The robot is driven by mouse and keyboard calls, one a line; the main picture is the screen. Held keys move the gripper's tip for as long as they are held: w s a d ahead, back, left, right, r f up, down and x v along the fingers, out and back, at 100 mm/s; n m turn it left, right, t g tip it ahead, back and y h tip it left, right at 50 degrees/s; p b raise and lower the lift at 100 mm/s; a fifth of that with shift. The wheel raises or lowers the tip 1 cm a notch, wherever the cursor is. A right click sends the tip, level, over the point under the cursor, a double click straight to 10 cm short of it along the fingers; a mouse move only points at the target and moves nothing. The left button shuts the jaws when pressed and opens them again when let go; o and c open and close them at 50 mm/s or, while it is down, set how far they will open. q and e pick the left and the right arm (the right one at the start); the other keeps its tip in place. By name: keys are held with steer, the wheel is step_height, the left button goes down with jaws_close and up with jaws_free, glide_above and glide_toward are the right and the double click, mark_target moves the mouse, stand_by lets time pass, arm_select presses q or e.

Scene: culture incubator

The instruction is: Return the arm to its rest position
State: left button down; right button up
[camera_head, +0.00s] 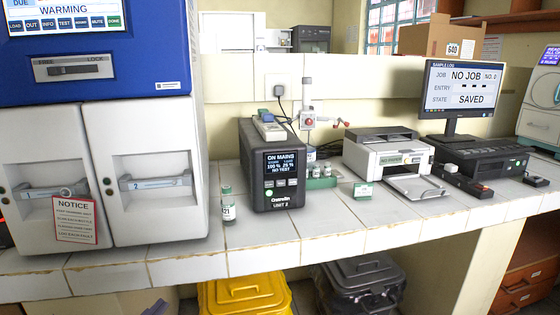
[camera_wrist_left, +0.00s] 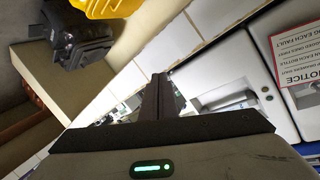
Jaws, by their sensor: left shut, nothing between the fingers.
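My left gripper (camera_wrist_left: 160,80) shows in the left wrist view with its two dark fingers together and nothing between them. In the head view only a small dark part of it (camera_head: 157,308) shows at the bottom edge, in front of the bench and left of the yellow bin. It is apart from the things on the bench. The rest of my left arm is hidden below the frame. My right gripper is in neither view.
The tiled bench (camera_head: 335,222) has a blue-and-white incubator (camera_head: 140,135), a labelled bottle (camera_head: 228,206), a dark power unit (camera_head: 274,180), a printer (camera_head: 385,155) and a monitor (camera_head: 462,90).

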arm_select(q)
steer(key=s+d+f+n+g, duration=0.2)
steer(key=s+d+f+g, duration=0.1)
steer(key=s+f, duration=0.8)
steer(key=s+d+f+n+g, duration=0.3)
steer(key=s+d+f, duration=0.2)
steer(key=s+f, duration=0.7)
steer(key=shift+d+f+g, duration=0.3)
steer(key=shift+d+f, duration=0.1)
steer(key=shift+f, duration=0.35)
